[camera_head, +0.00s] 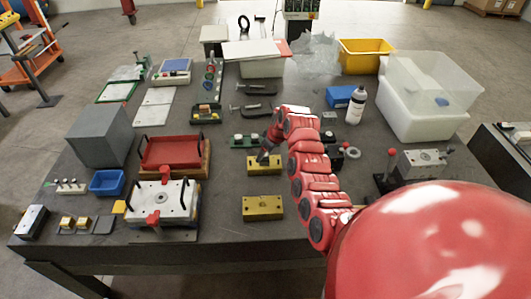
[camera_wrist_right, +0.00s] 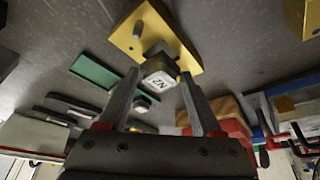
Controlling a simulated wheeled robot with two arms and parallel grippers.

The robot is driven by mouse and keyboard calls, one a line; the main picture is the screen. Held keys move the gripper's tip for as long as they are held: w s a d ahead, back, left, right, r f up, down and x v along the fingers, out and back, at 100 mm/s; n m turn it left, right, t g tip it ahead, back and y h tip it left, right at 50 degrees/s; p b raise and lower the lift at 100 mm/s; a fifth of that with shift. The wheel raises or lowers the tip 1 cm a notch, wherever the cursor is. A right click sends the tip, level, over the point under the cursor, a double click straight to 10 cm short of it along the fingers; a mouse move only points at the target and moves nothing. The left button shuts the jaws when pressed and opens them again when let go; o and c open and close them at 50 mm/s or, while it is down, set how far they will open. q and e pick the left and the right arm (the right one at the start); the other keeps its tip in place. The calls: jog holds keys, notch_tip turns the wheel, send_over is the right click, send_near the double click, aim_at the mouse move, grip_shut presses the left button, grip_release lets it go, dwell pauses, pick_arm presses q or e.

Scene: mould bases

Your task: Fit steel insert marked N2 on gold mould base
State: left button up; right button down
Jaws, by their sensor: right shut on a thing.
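The steel insert marked N2 (camera_wrist_right: 161,80) is a small pale block between the fingertips of my right gripper (camera_wrist_right: 160,74). Its N2 label shows in the right wrist view. A gold mould base (camera_wrist_right: 125,38) with an upright pin lies right at the insert. I cannot tell whether the insert touches it or is just above it. In the head view my right gripper (camera_head: 264,153) is over the rear gold mould base (camera_head: 256,169) and hides the insert. A second gold mould base (camera_head: 262,207) lies in front of it. My left gripper is not in view.
A clamped mould fixture (camera_head: 180,200) and a red tray (camera_head: 175,152) stand to the left. Green-based parts (camera_head: 247,141) lie just behind the rear base. A lever device (camera_head: 422,163) stands right of my arm. The dark table (camera_head: 225,232) is clear around the front base.

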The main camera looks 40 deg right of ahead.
jog(key=shift+b, duration=0.85)
dwell(1.1)
jog(key=shift+f+b, duration=0.85)
jog(key=shift+f, duration=0.25)
dwell(0.4)
grip_release()
